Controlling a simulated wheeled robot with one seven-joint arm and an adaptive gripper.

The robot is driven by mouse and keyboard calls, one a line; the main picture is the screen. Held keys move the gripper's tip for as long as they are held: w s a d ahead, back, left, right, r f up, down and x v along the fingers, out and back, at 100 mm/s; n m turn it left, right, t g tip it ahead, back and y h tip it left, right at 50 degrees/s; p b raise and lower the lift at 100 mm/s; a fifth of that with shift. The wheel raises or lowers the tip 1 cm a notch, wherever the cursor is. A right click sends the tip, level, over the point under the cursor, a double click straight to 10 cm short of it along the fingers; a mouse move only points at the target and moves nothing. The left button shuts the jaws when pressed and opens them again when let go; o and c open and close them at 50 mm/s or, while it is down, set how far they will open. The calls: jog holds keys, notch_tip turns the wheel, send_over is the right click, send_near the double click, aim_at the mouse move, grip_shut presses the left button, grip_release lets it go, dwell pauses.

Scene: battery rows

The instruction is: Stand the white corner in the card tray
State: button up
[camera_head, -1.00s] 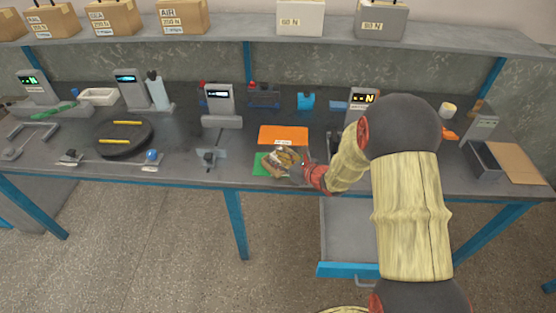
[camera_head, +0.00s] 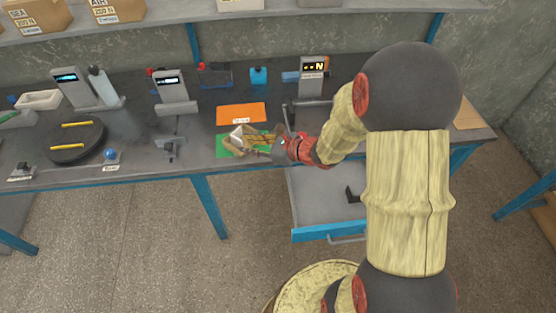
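My gripper (camera_head: 266,143) is at the front edge of the table, low over the green mat (camera_head: 223,151). Its fingers are small and blurred against a brown, card-coloured object (camera_head: 234,150) on that mat, which may be the card tray. A small pale piece (camera_head: 237,132), perhaps the white corner, shows at the left of the fingers, at the brown object's upper edge. I cannot tell whether the fingers touch or hold it, or whether it stands or leans. My wrist hides the right side of the mat.
An orange mat (camera_head: 241,113) lies just behind. A grey stand with a display (camera_head: 312,75) is behind my arm. An open drawer (camera_head: 322,198) juts out below the table's front edge. A round black plate (camera_head: 75,141) with yellow bars is at the left.

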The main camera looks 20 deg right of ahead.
jog(key=s+a+r+n+g, duration=0.3)
jog(key=s+a+r+n, duration=0.25)
jog(key=s+n, duration=0.25)
jog(key=s+a+r+n+g, duration=0.4)
jog(key=s+a+r+n, duration=0.15)
jog(key=s+n, duration=0.3)
jog(key=s+d+r+n+t+h, duration=0.1)
jog(key=s+d+r+n+h, duration=0.5)
jog(key=s+d+n, duration=0.4)
jog(key=shift+s+d+r+t+h, duration=0.35)
jog(key=shift+s+d+t+h, duration=0.1)
jog(key=shift+d+h, duration=0.4)
jog(key=shift+n, duration=0.25)
